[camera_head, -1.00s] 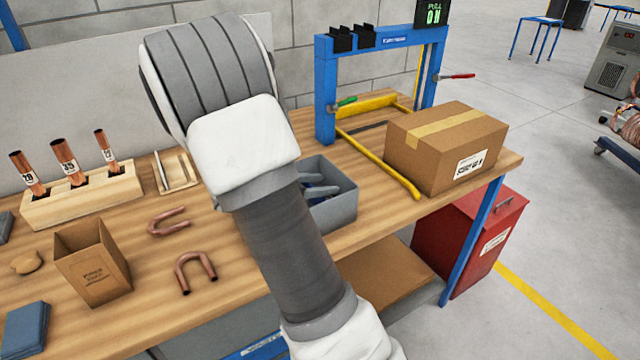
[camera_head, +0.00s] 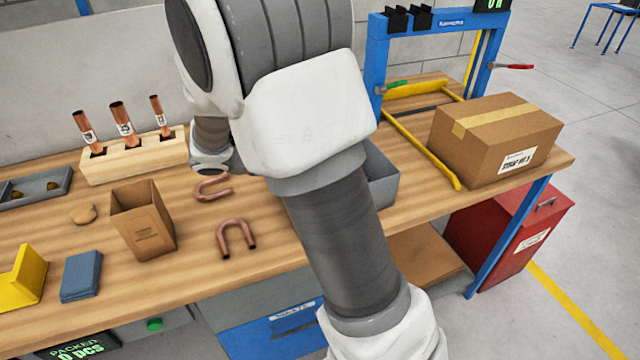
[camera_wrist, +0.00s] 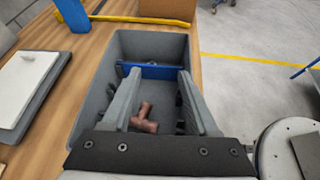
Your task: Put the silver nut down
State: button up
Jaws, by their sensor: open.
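I see no silver nut in either view. In the wrist view my gripper (camera_wrist: 159,76) is open, its two grey fingers apart with no object held between them. It is over a grey bin (camera_wrist: 118,50). A copper tee fitting (camera_wrist: 145,124) lies in the bin, seen between the fingers. A blue bar-like part (camera_wrist: 150,71) lies across the bin farther on. Small dark shapes beside the right finger are too hidden to name. In the head view my arm hides the gripper and most of the grey bin (camera_head: 382,178).
On the bench stand a cardboard box (camera_head: 497,138), a blue frame with a yellow lever (camera_head: 425,150), an open brown carton (camera_head: 143,220), a wooden block with copper tubes (camera_head: 135,160), and two copper U-bends (camera_head: 237,238). A grey tray (camera_head: 35,187) holds small parts at left.

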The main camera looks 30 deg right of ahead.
jog(key=s+a+r+m+t+y, duration=0.2)
jog(key=s+a+r+m+y, duration=0.2)
jog(key=s+m, duration=0.4)
jog(key=s+a+r+m+t+y, duration=0.3)
jog(key=s+a+r+m+y, duration=0.1)
jog(key=s+a+m+y, duration=0.3)
jog(key=shift+s+r+m+y, duration=0.3)
jog(key=shift+s+m+y, duration=0.5)
jog(key=shift+s+m, duration=0.75)
jog(key=shift+s+a+n, duration=0.1)
jog(key=shift+s+n, duration=0.1)
jog(key=shift+n, duration=0.05)
